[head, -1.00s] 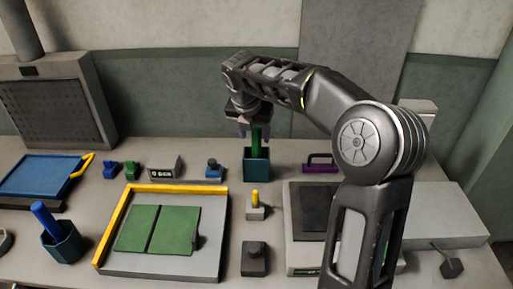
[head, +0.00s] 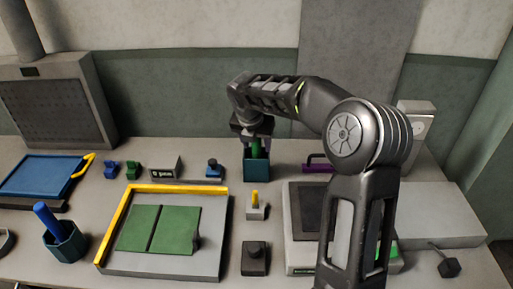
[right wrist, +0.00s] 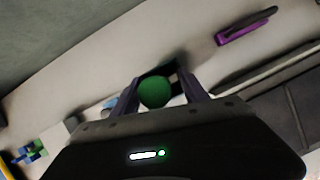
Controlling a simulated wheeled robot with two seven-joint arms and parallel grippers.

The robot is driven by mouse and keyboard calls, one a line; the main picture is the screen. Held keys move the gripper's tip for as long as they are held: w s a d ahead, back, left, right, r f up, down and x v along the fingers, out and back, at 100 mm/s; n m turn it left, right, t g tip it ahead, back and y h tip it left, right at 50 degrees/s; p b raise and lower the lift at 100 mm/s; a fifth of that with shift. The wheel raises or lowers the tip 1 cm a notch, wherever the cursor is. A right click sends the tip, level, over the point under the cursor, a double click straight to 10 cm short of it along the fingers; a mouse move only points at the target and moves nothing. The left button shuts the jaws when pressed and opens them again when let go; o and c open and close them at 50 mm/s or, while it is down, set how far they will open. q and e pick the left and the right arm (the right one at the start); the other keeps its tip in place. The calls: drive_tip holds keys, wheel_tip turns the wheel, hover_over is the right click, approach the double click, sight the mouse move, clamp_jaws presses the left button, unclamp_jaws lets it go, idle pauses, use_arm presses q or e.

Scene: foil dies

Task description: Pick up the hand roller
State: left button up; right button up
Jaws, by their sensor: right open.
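A green handle (head: 255,149) stands upright in a dark teal holder (head: 257,171) at the back middle of the bench. It may be the hand roller; its lower part is hidden in the holder. My right gripper (head: 255,143) is open, pointing down over the handle's top. In the right wrist view the handle's round green end (right wrist: 154,91) sits between my two open fingers (right wrist: 161,92). I cannot tell whether they touch it. My left gripper is not in view.
A purple handled tool (head: 317,163) lies right of the holder. A small blue-topped block (head: 213,169) stands to its left, and a yellow peg on a base (head: 256,204) in front. A grey board with green plates (head: 158,229) is at front left.

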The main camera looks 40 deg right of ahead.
idle(0.4)
clamp_jaws()
idle(0.4)
